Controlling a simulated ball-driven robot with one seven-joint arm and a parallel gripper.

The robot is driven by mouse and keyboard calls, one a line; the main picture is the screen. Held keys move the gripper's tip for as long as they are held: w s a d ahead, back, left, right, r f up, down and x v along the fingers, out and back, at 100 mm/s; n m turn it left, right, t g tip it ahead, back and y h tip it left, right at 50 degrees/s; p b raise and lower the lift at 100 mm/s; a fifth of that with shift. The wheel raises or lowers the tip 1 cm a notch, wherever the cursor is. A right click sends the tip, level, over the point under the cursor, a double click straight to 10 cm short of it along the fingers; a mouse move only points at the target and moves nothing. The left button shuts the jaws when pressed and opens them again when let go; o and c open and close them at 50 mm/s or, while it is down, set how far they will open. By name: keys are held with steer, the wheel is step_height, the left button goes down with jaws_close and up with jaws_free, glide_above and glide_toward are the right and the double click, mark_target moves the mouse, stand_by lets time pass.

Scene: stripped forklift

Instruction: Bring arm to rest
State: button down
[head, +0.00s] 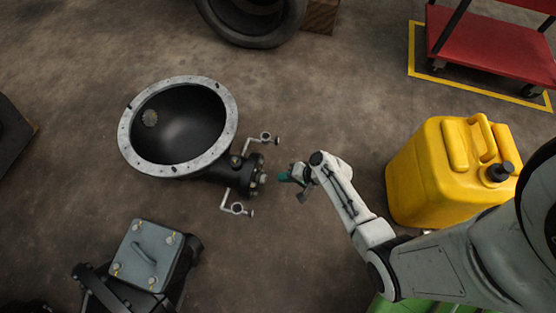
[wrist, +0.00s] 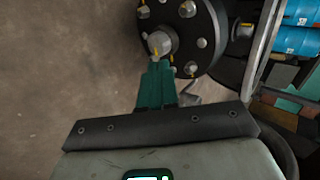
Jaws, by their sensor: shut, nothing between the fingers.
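My arm reaches in from the lower right of the head view. My gripper (head: 285,178) is at its end, with teal fingers, just right of the bolted flange end of a black bell-shaped housing (head: 128,140). In the wrist view my gripper (wrist: 157,70) shows its teal fingers together and empty. Their tips point at a large bolt (wrist: 160,43) on the round black flange (wrist: 200,20). The tips look very near the bolt; I cannot tell whether they touch it.
A yellow jerrycan (head: 425,175) stands right of my arm. A grey-lidded black unit (head: 145,255) sits lower left. A tyre (head: 250,35) is at the top, and a red cart (head: 480,45) at top right. The floor between housing and jerrycan is mostly clear.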

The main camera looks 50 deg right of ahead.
steer(key=shift+p+v, duration=1)
steer(key=shift+v, duration=1.7)
steer(key=s+a+r+n+g+h, duration=0.1)
steer(key=s+a+r+n+g, duration=0.2)
steer(key=r+n, duration=0.3)
steer(key=s+a+r+n+g+h, duration=0.1)
steer(key=s+a+r+n+g, duration=0.15)
steer(key=r, duration=0.55)
steer(key=s+a+r+n+g+h, duration=0.1)
steer(key=s+a+r+n+g, duration=0.15)
steer(key=r+n, duration=0.35)
step_height(320, 180, up, 34)
steer(key=s+p, duration=0.1)
steer(key=p, duration=3.1)
steer(key=shift+d+m, duration=0.25)
steer(key=shift+m, duration=0.2)
